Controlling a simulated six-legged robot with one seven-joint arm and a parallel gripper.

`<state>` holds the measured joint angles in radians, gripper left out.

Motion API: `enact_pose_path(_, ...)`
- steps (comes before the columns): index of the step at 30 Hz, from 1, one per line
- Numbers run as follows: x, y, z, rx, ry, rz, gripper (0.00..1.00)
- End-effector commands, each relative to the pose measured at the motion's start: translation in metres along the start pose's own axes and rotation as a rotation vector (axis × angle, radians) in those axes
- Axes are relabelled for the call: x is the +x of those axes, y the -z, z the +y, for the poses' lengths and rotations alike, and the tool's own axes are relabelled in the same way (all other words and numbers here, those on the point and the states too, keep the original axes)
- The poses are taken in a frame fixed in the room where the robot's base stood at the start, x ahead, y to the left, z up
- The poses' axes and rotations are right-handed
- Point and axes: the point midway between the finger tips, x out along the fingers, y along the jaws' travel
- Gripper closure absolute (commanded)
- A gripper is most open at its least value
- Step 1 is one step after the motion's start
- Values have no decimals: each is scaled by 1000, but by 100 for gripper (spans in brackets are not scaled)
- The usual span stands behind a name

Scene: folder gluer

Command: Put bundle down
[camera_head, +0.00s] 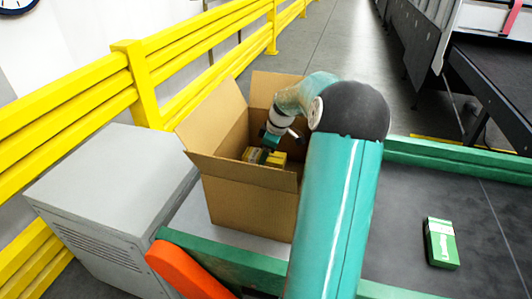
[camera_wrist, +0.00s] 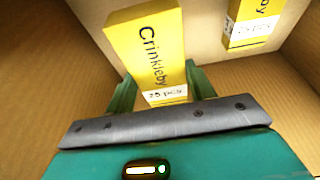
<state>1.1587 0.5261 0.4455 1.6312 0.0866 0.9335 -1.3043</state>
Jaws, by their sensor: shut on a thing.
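My gripper (camera_wrist: 160,88) is inside an open cardboard box (camera_head: 241,203), pointing down. It is shut on a yellow bundle (camera_wrist: 146,45) marked "Crinkleby" and "25 pcs", with a green finger on each side of the bundle's near end. A second yellow bundle (camera_wrist: 253,22) is in the box to the right in the wrist view, apart from the held one. In the head view yellow bundles (camera_head: 264,156) show low in the box under my gripper. The wrist view does not make clear whether the held bundle touches the box floor.
The box has raised flaps. A grey cabinet (camera_head: 112,190) stands left of it, and a yellow guard rail (camera_head: 130,85) runs behind. A green carton (camera_head: 441,243) lies on the dark conveyor belt (camera_head: 480,215) at right. A clock hangs at top left.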

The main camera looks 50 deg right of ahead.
Motion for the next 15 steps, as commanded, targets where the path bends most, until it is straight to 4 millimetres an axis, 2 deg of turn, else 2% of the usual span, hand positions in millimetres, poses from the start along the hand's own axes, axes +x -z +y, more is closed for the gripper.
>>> enact_pose_path(15,11,-3,0,0,0,0,71)
